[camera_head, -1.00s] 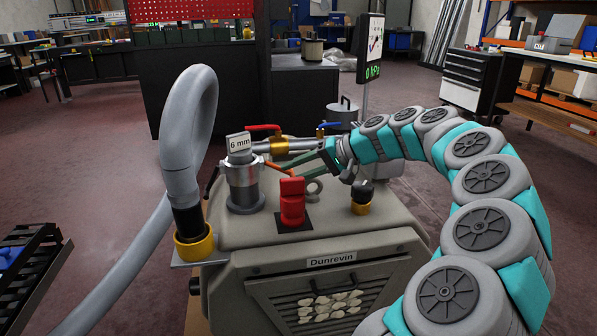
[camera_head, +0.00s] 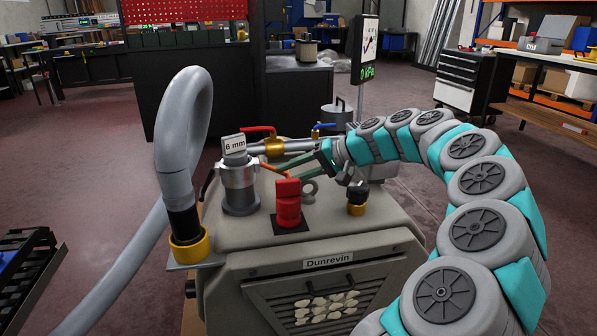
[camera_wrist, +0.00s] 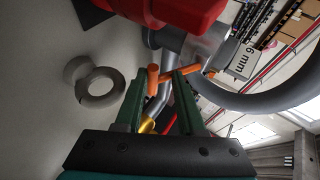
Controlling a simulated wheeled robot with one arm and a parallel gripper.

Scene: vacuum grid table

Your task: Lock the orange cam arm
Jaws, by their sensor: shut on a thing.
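The orange cam arm (camera_wrist: 178,76) shows in the wrist view as a bar with a crosspiece, running from between my finger ends to the silver coupling. My gripper (camera_wrist: 160,82) is shut on its near end, with one green finger on each side. In the head view my gripper (camera_head: 272,167) reaches in from the right, its fingertips just right of the silver coupling (camera_head: 238,185). The coupling stands upright on the grey machine and carries a "6 mm" tag (camera_head: 234,145). The exact grip contact is partly hidden.
A red knob (camera_head: 288,205) stands in front of my fingers, with a grey ring (camera_head: 309,188) beside it. A red-handled valve (camera_head: 272,146) lies behind. A thick grey hose (camera_head: 172,130) loops at the left. A black-and-yellow knob (camera_head: 357,200) sits below my wrist.

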